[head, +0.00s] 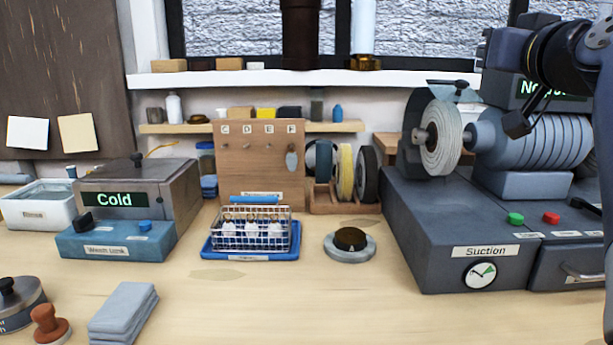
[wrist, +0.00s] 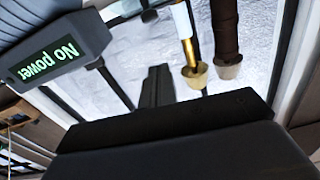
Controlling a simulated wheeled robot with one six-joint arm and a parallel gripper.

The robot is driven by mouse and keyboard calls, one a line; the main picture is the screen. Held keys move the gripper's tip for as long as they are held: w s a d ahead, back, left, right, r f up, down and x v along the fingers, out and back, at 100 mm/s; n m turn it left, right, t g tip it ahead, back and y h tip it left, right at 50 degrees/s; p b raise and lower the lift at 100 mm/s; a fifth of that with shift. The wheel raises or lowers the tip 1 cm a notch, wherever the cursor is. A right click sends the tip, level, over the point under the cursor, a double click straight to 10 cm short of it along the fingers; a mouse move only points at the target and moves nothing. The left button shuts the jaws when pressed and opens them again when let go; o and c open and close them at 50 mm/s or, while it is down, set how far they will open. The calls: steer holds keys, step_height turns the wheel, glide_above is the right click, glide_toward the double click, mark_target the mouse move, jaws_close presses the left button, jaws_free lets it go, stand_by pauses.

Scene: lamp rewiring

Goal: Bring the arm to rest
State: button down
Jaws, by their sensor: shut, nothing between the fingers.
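My arm (head: 575,55) reaches in from the right edge of the head view, raised in front of the grey machine on the right. In the wrist view my gripper (wrist: 157,88) shows as dark fingers closed together with nothing between them. It points toward the window and touches nothing that I can see. In the head view the arm's dark end partly covers the machine's display (head: 535,88), so its text is cut off. The same sort of display reads "No power" in the wrist view (wrist: 50,62), tilted.
The grey suction machine (head: 455,270) with its disc wheel (head: 441,137) stands below and left of the arm. A wire basket (head: 252,232) of white items sits in a blue tray mid-bench. A "Cold" box (head: 150,190) stands left. The front middle of the bench is clear.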

steer(key=s+f+b, duration=0.2)
steer(key=s+b, duration=0.2)
steer(key=s, duration=0.4)
step_height(320, 180, up, 3)
steer(key=g+p, duration=0.5)
steer(key=p, duration=1.6)
glide_above(465, 83)
steer(key=shift+s, duration=0.25)
steer(key=p, duration=0.3)
steer(key=shift+w+r+g, duration=0.25)
steer(key=shift+r+g, duration=0.05)
steer(key=shift+w+f+p, duration=0.1)
steer(key=shift+f+p, duration=0.05)
steer(key=shift+p, duration=0.5)
